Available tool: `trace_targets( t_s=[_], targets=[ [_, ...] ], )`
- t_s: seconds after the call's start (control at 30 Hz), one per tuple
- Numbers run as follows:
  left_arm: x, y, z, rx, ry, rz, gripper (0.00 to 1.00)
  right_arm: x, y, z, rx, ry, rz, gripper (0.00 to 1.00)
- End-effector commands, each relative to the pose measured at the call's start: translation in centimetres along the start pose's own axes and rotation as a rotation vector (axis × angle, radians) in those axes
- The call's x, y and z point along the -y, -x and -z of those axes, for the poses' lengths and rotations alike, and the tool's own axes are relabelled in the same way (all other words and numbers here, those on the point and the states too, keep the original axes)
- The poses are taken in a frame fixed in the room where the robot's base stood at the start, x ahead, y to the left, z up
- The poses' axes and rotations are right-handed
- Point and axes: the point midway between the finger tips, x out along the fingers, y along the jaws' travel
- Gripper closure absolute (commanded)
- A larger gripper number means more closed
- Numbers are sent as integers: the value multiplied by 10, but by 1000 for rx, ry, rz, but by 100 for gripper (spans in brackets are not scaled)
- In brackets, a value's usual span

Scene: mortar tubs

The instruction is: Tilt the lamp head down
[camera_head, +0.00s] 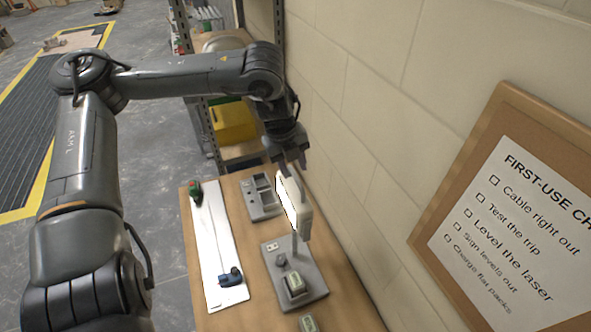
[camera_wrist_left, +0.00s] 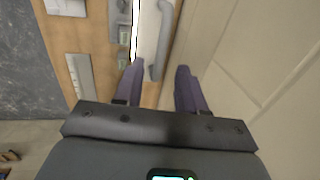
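The lamp stands on the workbench, with a flat grey base (camera_head: 310,292), a short post and a pale upright head (camera_head: 303,208) whose lit face is turned left. In the left wrist view, the lamp head (camera_wrist_left: 147,40) shows beyond the fingers, with a grey bar-like handle (camera_wrist_left: 162,45) along its side. My left gripper (camera_head: 292,166) is just above the top of the head, pointing down. Its fingers (camera_wrist_left: 157,78) are apart with nothing held; the handle lies in line with the gap. Whether a finger touches the head I cannot tell. My right gripper is out of view.
A white board (camera_head: 217,250) with small green and blue tools lies on the bench's left. A grey divided tray (camera_head: 259,198) sits behind the lamp base. The block wall (camera_head: 345,150) rises close on the right, with a framed checklist (camera_head: 520,215). Shelving with a yellow bin (camera_head: 234,122) stands behind.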

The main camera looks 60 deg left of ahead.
Motion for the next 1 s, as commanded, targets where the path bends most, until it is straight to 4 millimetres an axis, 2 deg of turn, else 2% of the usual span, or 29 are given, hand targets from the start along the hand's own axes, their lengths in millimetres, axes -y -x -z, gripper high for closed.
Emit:
trace_targets(
  t_s=[0.1, 0.3, 0.7, 0.73, 0.9, 1.0],
  targets=[
    [0, -15, 0, -1, 0, -3, 60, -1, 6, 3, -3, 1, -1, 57],
    [0, -31, 0, 0, 0, -2, 60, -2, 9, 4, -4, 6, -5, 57],
    [0, -36, 0, 0, 0, 1, 60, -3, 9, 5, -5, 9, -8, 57],
    [0, -36, 0, 0, 0, 1, 62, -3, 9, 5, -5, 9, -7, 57],
    [0, -36, 0, 0, 0, 1, 88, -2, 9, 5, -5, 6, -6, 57],
    [0, -36, 0, 0, 0, 1, 100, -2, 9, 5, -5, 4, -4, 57]
  ],
)
